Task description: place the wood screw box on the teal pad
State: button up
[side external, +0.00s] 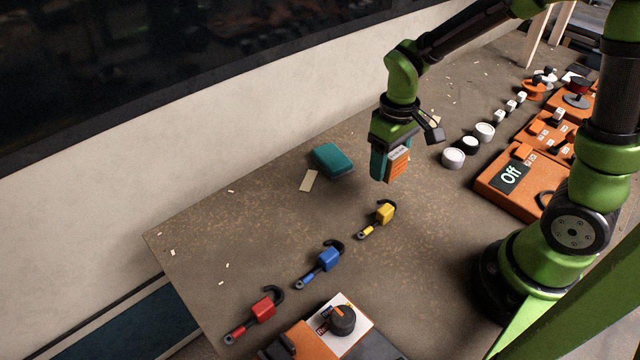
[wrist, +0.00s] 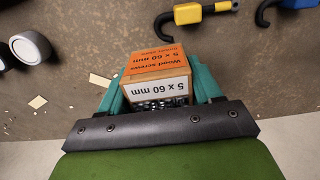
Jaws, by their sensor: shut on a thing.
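The wood screw box (wrist: 157,77) is orange and white with a "5 x 60 mm" label, and screws show at its near edge in the wrist view. My gripper (wrist: 160,85) is shut on it, with a teal finger on each side. In the side view my gripper (side external: 385,165) holds the box (side external: 398,166) above the table. The teal pad (side external: 332,160) lies on the table to the left of the gripper, apart from the box. The pad does not show in the wrist view.
Yellow (side external: 384,212), blue (side external: 328,259) and red (side external: 264,307) padlock-like pieces lie in the foreground. White round pieces (side external: 453,157) and orange boxes (side external: 520,182) stand at the right. A pale flat scrap (side external: 308,181) lies beside the pad. The table around the pad is mostly clear.

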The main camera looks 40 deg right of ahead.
send_over(332, 156)
jog(key=shift+f, duration=2.45)
jog(key=shift+f, duration=0.1)
jog(key=o, duration=1.2)
jog(key=shift+f, duration=0.1)
notch_tip(332, 156, up, 12)
jog(key=s+r+m+t+y, duration=0.1)
jog(key=s+r+m+t, duration=0.15)
jog(key=s+r, duration=0.8)
jog(key=s+t, duration=0.1)
jog(key=s, duration=0.3)
jog(key=s+a+m+t, duration=0.1)
jog(key=s+t, duration=0.1)
jog(key=s, duration=0.2)
jog(key=s+f+t+y, duration=0.1)
jog(key=s, duration=0.4)
jog(key=shift+a+m+t, duration=0.35)
